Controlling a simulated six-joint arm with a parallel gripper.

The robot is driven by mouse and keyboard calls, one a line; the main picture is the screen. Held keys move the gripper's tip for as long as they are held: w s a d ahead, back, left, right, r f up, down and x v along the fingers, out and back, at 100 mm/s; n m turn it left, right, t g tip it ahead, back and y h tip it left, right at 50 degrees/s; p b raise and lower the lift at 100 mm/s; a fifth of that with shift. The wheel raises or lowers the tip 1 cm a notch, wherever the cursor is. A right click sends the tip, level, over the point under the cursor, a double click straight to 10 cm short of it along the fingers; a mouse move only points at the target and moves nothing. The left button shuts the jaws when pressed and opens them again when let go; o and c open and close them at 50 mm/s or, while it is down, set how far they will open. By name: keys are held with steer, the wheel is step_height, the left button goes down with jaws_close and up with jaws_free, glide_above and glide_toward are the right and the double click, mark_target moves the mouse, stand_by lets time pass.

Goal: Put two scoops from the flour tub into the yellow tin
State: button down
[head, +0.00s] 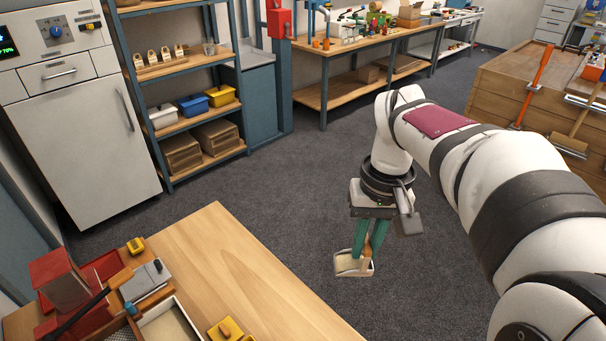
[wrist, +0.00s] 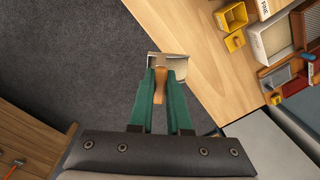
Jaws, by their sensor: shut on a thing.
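My gripper (head: 370,238) has teal fingers shut on the wooden handle of a metal scoop (head: 350,267), with pale material showing inside it. The scoop hangs over the dark floor, beyond the wooden table's edge. In the wrist view the scoop (wrist: 167,62) lies just past the fingertips (wrist: 160,84), beside the table edge. A white-walled tub (wrist: 254,40), its label only partly readable, stands on the table and may be the flour tub. A yellow open container (wrist: 230,18) and a smaller yellow piece (wrist: 234,42) lie near it; I cannot tell which is the tin.
A shelf (head: 185,124) with coloured bins, a white cabinet (head: 80,140) and a workbench (head: 355,52) stand behind. Open carpet lies around the scoop.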

steer(key=s+a+f+n, duration=0.2)
steer(key=a+f, duration=0.2)
steer(key=a, duration=0.2)
steer(key=s+a+f+n+h, duration=0.1)
steer(key=s+a+f+n, duration=0.1)
steer(key=a+f, duration=0.3)
steer(key=s+a+f+n, duration=0.3)
steer(key=a+f, duration=0.2)
steer(key=a, duration=0.2)
steer(key=shift+a+f+t+h, duration=0.1)
steer(key=shift+a+t+h, duration=0.1)
steer(key=shift+t+h, duration=0.2)
steer(key=s+a+t+h, duration=0.1)
steer(key=h, duration=0.1)
steer(key=s+a+t+h, duration=0.1)
steer(key=t+h, duration=0.1)
steer(key=s+a+f+t+h, duration=0.1)
steer(key=a+t+h, duration=0.1)
steer(key=shift+s+a, duration=0.1)
steer(key=shift+s, duration=0.05)
steer(key=shift+w+d+r+g+y, duration=0.25)
steer(key=shift+w+d+g+y, duration=0.35)
steer(key=shift+d+g+y, duration=0.35)
steer(key=shift+w+d+r+g+y, duration=0.2)
steer(key=shift+w+d+g+y, duration=0.5)
steer(key=shift+y, duration=0.5)
steer(key=shift+w+d+r+g+y, duration=0.25)
steer(key=shift+w+d+g+y, duration=0.25)
steer(key=shift+g+y, duration=0.5)
